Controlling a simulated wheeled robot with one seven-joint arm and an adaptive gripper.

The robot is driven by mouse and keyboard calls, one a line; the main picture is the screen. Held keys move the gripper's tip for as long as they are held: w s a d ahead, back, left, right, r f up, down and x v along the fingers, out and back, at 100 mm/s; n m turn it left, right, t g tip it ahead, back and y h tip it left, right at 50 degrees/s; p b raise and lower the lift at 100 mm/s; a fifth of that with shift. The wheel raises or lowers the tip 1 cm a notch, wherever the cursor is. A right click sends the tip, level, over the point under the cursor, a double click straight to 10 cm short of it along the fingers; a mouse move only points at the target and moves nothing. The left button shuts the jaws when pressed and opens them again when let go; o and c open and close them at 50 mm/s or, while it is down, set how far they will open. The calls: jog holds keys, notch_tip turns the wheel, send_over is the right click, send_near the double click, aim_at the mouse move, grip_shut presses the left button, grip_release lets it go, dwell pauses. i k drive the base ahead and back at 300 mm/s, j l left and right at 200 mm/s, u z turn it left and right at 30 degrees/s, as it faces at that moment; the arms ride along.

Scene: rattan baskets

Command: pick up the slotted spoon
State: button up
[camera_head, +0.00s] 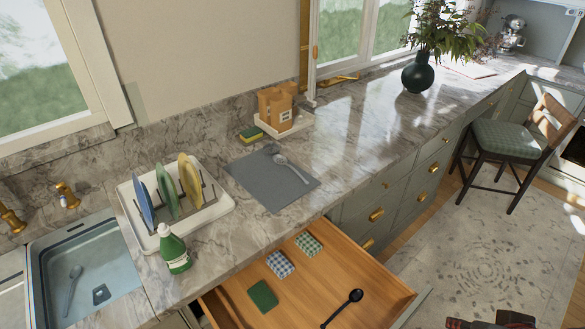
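Three spoon-like utensils show, and slots cannot be made out clearly on any. A grey spoon (291,167) lies on the dark grey mat (258,187) on the counter, its head toward the back left and its handle toward the front right. A black utensil (342,307) with a round head lies in the open wooden drawer (383,279). A grey utensil (72,290) lies in the sink (112,268) at the left.
A dish rack (213,208) with plates and a green bottle (173,250) stand left of the mat. Wooden containers (276,105) on a tray and a sponge (251,132) are behind it. The open drawer juts out in front of the counter. Counter right of the mat is clear.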

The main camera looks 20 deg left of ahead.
aim_at(279, 159)
jog(key=u, duration=1.1)
